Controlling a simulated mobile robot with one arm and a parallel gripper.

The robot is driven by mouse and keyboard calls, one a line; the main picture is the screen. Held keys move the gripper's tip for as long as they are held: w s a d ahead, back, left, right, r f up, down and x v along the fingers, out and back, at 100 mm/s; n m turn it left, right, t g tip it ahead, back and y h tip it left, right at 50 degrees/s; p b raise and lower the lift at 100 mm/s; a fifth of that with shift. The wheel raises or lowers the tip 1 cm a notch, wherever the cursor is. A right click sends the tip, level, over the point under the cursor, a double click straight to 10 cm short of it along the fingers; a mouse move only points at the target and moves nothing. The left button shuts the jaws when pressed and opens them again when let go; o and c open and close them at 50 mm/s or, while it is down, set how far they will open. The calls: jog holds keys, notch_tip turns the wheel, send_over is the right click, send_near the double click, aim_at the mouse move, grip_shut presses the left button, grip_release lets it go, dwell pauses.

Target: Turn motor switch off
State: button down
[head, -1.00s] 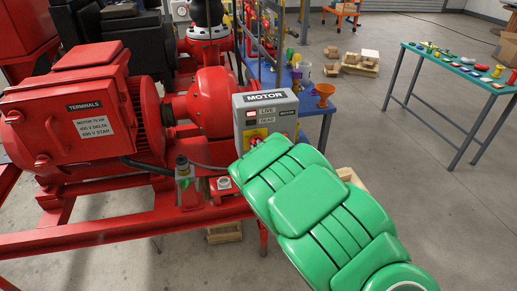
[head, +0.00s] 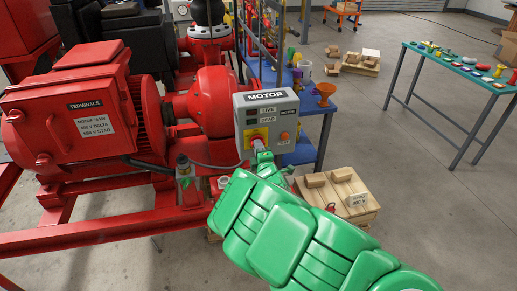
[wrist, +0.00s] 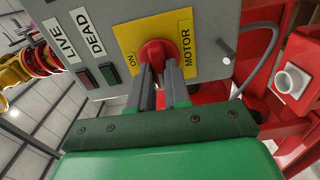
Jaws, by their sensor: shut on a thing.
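The grey motor box (head: 284,104) stands at the middle of the head view, labelled MOTOR, with LIVE and DEAD lamps. Its motor switch is a red rotary knob on a yellow plate (head: 250,134). In the wrist view the red knob (wrist: 155,50) sits on the yellow plate (wrist: 130,32), marked ON and MOTOR. My gripper (wrist: 160,72) is at the switch, its grey fingers shut on the red knob's handle, which they mostly hide. In the head view my gripper (head: 261,149) reaches the lower left of the box front. The handle's exact angle is hard to tell.
A red motor (head: 75,110) with a terminal box stands left of the switch box. An orange button (head: 284,136) is right of the switch. A wooden crate (head: 350,212) stands on the floor behind my arm. A teal table (head: 460,65) is at the right.

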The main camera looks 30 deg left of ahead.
jog(key=shift+s+f+n, duration=0.1)
jog(key=shift+n, duration=0.2)
jog(key=c, duration=1.1)
grip_release()
jog(key=shift+v, duration=3.85)
